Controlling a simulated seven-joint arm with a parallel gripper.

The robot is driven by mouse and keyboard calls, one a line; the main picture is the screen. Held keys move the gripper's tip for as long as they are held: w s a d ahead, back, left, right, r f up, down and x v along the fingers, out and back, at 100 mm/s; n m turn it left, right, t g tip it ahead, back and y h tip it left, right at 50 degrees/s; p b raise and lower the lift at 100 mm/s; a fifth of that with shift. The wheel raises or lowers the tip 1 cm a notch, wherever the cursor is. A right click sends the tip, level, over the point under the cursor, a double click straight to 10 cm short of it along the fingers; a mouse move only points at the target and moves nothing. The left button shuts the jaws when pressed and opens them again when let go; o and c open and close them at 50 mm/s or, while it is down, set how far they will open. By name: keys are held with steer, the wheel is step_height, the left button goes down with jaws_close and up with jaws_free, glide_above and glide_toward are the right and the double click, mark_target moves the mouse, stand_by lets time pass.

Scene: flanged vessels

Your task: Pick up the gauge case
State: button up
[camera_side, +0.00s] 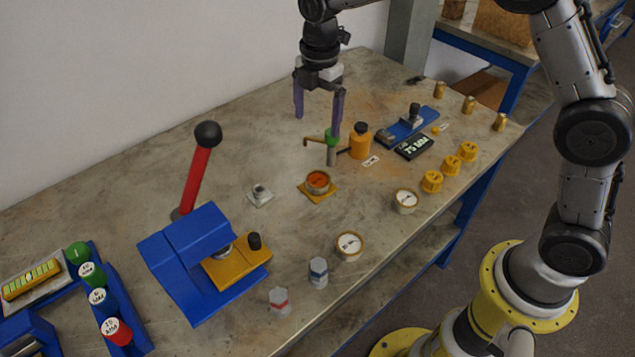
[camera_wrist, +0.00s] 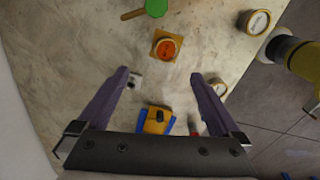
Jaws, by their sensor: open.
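No part is labelled as the gauge case. A round, brass-rimmed cup with an orange inside (camera_side: 318,181) sits on a small yellow square plate (camera_side: 304,187); I cannot tell whether it is the case. The cup also shows in the wrist view (camera_wrist: 167,48), beyond my fingertips. Two round gauges with white dials and brass rims stand near the front edge, one further right (camera_side: 405,200) and one nearer (camera_side: 349,245). My gripper (camera_side: 318,126) has two purple fingers, spread apart and empty, high above the table's back part. Its fingers also show in the wrist view (camera_wrist: 160,76).
A blue press (camera_side: 200,260) with a tall red lever (camera_side: 196,175) is at left. Yellow knobs (camera_side: 432,181) line the right edge.

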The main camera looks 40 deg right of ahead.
glide_above(318, 179)
steer(key=f, duration=1)
steer(key=shift+w+f, duration=0.1)
steer(key=shift+w, duration=0.2)
steer(key=shift+s+f, duration=0.15)
steer(key=shift+f, duration=1.25)
steer(key=shift+s+f, duration=0.1)
steer(key=shift+f, duration=1.3)
steer(key=c, duration=1.6)
steer(key=shift+r, duration=0.1)
steer(key=shift+r, duration=0.1)
